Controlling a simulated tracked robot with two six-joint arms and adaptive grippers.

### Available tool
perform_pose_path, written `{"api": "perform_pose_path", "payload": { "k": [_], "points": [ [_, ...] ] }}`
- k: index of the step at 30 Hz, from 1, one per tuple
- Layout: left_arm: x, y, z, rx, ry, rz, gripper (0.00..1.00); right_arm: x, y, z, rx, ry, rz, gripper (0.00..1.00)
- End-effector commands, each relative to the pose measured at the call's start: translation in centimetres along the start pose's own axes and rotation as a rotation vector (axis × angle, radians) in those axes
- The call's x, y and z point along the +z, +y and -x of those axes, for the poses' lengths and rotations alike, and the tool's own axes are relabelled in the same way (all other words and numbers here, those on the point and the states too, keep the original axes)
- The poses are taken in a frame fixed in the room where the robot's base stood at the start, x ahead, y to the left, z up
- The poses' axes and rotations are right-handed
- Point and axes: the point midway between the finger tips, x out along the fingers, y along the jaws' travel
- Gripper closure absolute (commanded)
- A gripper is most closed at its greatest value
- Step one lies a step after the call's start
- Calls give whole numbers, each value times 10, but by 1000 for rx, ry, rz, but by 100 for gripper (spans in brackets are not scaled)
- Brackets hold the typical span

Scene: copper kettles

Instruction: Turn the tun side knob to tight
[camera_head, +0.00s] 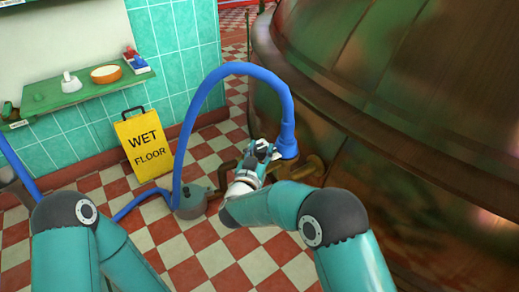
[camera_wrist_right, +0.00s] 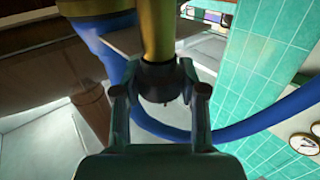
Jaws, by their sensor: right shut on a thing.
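The large copper tun (camera_head: 400,120) fills the right of the head view. A brass pipe fitting (camera_head: 308,168) sticks out from its side, next to the blue hose's end. My right gripper (camera_head: 262,148) is at this fitting and hides the knob in the head view. In the right wrist view, my right gripper (camera_wrist_right: 159,90) has one finger on each side of a dark knob (camera_wrist_right: 160,80) at the end of a yellow brass stem (camera_wrist_right: 156,30). It is shut on this knob. The knob's turn setting cannot be read. My left gripper is out of view.
A blue hose (camera_head: 215,78) arches from a grey pump (camera_head: 192,200) to the tun's side, close to my right gripper. A yellow wet floor sign (camera_head: 143,143) stands by the tiled wall. A green shelf (camera_head: 80,92) holds small items. Checkered floor (camera_head: 205,262) lies open in front.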

Motion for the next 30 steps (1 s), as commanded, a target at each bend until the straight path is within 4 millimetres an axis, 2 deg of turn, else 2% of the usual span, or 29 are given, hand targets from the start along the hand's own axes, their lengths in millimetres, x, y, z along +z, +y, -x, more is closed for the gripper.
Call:
{"api": "perform_pose_path", "payload": {
  "k": [14,15,19,30],
  "points": [
    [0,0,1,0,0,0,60,2,-1,1,18,-3,1,93],
    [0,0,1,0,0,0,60,2,0,1,18,-3,1,55],
    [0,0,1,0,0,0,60,1,0,1,18,-2,0,34],
    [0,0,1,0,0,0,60,0,-1,3,18,0,-1,32]
  ]
}}
